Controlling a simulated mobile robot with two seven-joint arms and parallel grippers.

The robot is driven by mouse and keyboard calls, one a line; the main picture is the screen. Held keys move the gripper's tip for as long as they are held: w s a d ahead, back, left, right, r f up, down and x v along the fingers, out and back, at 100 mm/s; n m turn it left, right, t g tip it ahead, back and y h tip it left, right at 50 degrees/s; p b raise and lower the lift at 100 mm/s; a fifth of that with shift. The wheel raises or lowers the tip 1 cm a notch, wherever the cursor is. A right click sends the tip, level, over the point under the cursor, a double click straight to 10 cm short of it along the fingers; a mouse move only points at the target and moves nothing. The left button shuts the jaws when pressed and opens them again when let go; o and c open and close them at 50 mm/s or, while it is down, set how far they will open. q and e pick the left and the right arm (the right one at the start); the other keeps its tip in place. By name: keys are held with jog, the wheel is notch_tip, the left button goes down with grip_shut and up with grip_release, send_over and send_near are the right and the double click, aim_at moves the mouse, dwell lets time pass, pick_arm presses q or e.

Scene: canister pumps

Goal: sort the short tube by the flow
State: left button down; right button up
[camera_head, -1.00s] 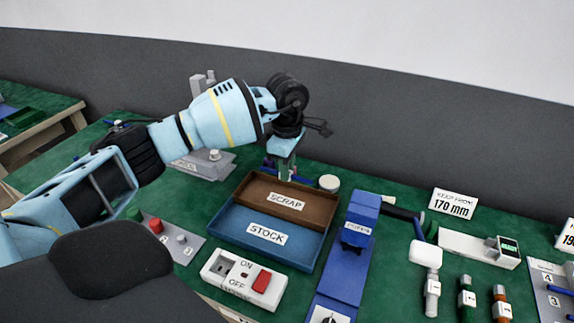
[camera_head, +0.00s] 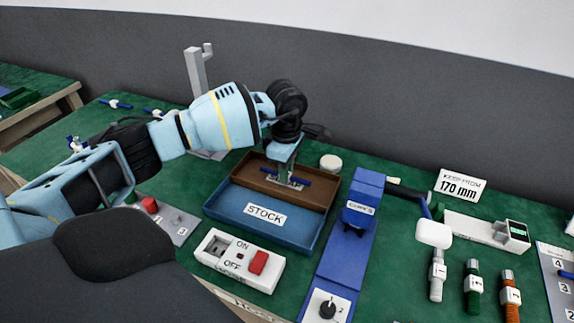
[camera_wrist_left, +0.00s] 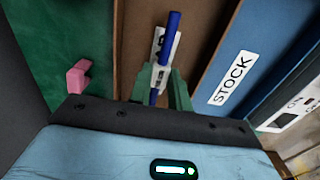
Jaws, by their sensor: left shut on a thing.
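My left gripper (camera_head: 287,181) points down over the brown SCRAP tray (camera_head: 325,196), shut on a short blue tube (camera_head: 301,184). In the left wrist view the blue tube (camera_wrist_left: 172,28) runs between the green fingers (camera_wrist_left: 160,88), with the tray's white label behind it. The tube appears low over the tray; I cannot tell whether it touches the floor. The blue STOCK tray (camera_head: 232,221) adjoins the brown one on its near side and looks empty. My right gripper is out of view.
A white ON/OFF switch box (camera_head: 238,261) stands in front of the trays. A blue device (camera_head: 346,237) is to their right. A round white-topped object (camera_head: 331,162) is behind them. A grey stand (camera_head: 197,72) rises behind my arm. Other blue pieces (camera_head: 116,104) lie far left.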

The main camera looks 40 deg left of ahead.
pick_arm(q)
jog(key=shift+f, duration=0.15)
jog(key=c, duration=1.2)
grip_release()
jog(key=shift+c, duration=0.2)
notch_tip(320, 180, up, 6)
jog(key=shift+r, duration=0.95)
